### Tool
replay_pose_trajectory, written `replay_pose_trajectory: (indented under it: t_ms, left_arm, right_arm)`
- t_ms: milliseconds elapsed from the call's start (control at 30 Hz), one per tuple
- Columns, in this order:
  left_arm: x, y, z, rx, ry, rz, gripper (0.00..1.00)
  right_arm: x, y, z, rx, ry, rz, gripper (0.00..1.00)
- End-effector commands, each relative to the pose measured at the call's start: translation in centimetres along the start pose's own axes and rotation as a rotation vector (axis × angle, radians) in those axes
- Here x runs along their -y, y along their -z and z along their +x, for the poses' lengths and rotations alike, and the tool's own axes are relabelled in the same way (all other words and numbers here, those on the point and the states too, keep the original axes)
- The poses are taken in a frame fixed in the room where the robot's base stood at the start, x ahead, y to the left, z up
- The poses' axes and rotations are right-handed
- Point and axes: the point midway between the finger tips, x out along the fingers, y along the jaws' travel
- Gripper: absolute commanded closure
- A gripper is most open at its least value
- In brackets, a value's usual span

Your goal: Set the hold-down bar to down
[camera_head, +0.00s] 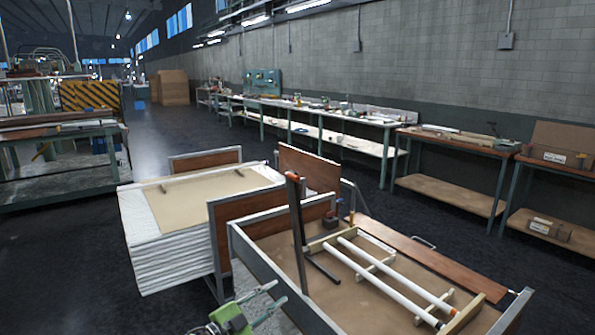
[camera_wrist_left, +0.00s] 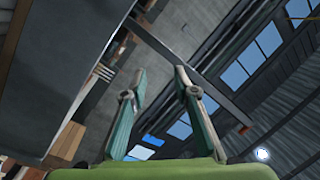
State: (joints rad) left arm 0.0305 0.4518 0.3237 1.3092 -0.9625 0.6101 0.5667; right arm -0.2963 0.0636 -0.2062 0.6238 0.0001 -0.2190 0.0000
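The hold-down bar (camera_head: 298,232) is a long dark bar with a reddish-brown upper end. It stands raised, nearly upright, over the cart's tray in the head view. White glass tubes (camera_head: 385,277) lie on a pale wooden rack to its right. My left gripper (camera_head: 279,293) is low in the head view, left of the bar's foot and apart from it. In the left wrist view its two fingers (camera_wrist_left: 161,71) are spread with nothing between them. A dark bar (camera_wrist_left: 190,72), likely the hold-down bar, crosses beyond the fingertips. My right gripper is not in view.
The cart's metal rail (camera_head: 275,285) runs between my left gripper and the tray. A stack of white sheets (camera_head: 165,250) stands on the left. Brown panels (camera_head: 308,166) rise behind. Workbenches (camera_head: 450,147) line the wall. Floor at the lower left is clear.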

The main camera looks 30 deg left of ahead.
Motion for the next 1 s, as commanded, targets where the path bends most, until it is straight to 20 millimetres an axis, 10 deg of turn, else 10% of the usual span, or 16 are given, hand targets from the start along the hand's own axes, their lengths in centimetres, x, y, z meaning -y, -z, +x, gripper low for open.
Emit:
replay_pose_trajectory:
  t_ms: [100,333,567,1000]
  left_arm:
    - [11.3,10.7,0.7,-0.18,-0.029,0.262,0.73]
    - [22.2,21.2,-2.6,-0.198,-0.146,0.667,0.73]
    - [24.6,22.8,-3.5,-0.144,-0.177,0.762,0.73]
    - [22.9,23.6,4.7,-0.147,-0.176,0.757,0.73]
  right_arm:
    - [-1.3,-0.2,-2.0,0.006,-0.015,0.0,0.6]
    - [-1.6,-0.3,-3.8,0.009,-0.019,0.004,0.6]
    - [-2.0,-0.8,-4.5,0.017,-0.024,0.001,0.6]
    - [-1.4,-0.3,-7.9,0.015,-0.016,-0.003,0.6]
